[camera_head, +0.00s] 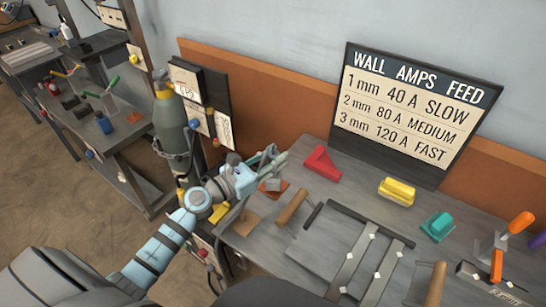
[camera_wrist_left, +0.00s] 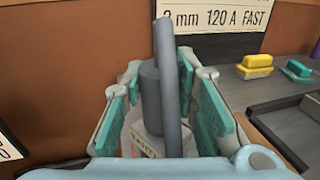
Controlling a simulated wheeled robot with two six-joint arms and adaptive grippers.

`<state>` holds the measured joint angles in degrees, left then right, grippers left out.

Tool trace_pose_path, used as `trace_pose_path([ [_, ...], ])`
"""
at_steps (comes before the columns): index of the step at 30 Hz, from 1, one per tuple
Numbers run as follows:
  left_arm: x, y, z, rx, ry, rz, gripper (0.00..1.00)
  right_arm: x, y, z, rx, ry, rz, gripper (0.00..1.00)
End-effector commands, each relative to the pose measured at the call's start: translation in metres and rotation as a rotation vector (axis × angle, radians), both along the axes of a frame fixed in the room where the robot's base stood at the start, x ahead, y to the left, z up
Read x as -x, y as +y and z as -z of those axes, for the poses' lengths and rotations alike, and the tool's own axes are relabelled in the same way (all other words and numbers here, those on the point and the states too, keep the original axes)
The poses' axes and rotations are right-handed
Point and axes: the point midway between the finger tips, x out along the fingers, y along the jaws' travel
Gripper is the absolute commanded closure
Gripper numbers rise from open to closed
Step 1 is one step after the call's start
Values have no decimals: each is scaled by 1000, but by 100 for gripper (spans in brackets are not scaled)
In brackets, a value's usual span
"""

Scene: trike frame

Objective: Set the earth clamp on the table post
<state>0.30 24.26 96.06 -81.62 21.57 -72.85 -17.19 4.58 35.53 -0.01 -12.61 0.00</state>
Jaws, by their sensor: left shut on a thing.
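My left gripper (camera_head: 270,162) is over the table's left end in the head view, with its jaws shut on a grey piece that I take to be the earth clamp. In the left wrist view the grey clamp (camera_wrist_left: 168,85) stands upright between the teal finger pads, a long bar beside a rounded grey part. A pale block with a partly hidden label (camera_wrist_left: 140,145) shows low between the fingers. I cannot tell the table post apart from the clamp, nor whether they touch. My right gripper is not in view.
The table (camera_head: 315,195) carries a red angled block (camera_head: 321,164), a yellow block (camera_head: 397,191), a teal block (camera_head: 437,227), a wooden-handled tool (camera_head: 293,206) and flat metal strips (camera_head: 352,255). A sign board (camera_head: 410,112) stands behind. A gas cylinder (camera_head: 171,125) is left of the table.

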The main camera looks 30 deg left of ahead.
Motion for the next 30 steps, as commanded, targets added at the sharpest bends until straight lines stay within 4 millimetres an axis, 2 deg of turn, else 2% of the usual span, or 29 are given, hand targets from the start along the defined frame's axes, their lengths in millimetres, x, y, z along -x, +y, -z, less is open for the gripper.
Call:
trace_pose_path([
  [28, 0, 0, 8, 0, -2, 1, 100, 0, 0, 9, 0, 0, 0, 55],
  [29, 0, 0, 8, 0, -2, 1, 70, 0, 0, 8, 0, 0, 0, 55],
  [30, 0, 0, 8, 0, -2, 1, 64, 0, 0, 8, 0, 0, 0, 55],
])
